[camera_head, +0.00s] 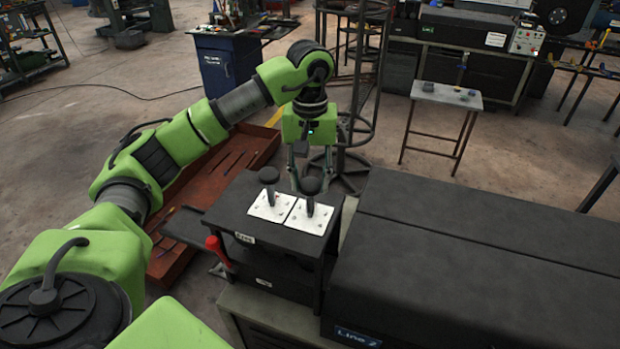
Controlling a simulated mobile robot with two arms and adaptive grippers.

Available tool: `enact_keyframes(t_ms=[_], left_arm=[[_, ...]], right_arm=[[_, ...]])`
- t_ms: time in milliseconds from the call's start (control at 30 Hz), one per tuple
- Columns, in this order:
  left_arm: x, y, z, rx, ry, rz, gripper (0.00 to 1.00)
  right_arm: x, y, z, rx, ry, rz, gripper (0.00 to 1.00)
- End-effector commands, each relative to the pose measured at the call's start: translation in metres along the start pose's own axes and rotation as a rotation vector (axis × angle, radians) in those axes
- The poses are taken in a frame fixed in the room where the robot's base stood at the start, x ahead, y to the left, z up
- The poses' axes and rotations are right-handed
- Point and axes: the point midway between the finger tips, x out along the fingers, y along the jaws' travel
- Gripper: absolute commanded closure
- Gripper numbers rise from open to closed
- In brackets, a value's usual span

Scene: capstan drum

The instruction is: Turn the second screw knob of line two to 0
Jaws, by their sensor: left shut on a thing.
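Two black knobs on short stems stand on white marked plates on top of a dark control box (240,210). The left knob (268,176) stands free, and the right knob (311,187) is beside it. My left gripper (309,176) reaches down from behind at the right knob, with a finger on each side, and is shut on it. The fingertips are partly hidden behind the knob. The plate markings are too small to read. My right gripper is out of view.
A long dark machine cover (480,260) labelled Line 2 lies right of the box. A red handle (218,250) sticks out at the box's left front. A rusty tray (225,165) lies behind on the floor. A small table (446,95) stands at the back.

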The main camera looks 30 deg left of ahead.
Motion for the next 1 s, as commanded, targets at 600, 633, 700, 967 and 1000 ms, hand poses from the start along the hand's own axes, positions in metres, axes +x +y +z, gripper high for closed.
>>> enact_keyframes(t_ms=[600,633,700,967,1000], left_arm=[[0.000,0.000,-0.001,-0.455,0.000,0.000,0.86],[0.000,0.000,-0.001,-0.484,0.000,0.000,0.86],[0.000,0.000,-0.001,-0.550,0.000,0.000,0.86],[0.000,0.000,-0.001,-0.798,0.001,0.000,0.86],[0.000,0.000,-0.001,-0.836,0.001,0.001,0.86]], right_arm=[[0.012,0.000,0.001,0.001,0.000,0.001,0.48],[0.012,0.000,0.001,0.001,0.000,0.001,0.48],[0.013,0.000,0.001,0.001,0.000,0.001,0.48],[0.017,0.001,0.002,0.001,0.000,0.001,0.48],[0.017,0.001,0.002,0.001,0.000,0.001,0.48]])
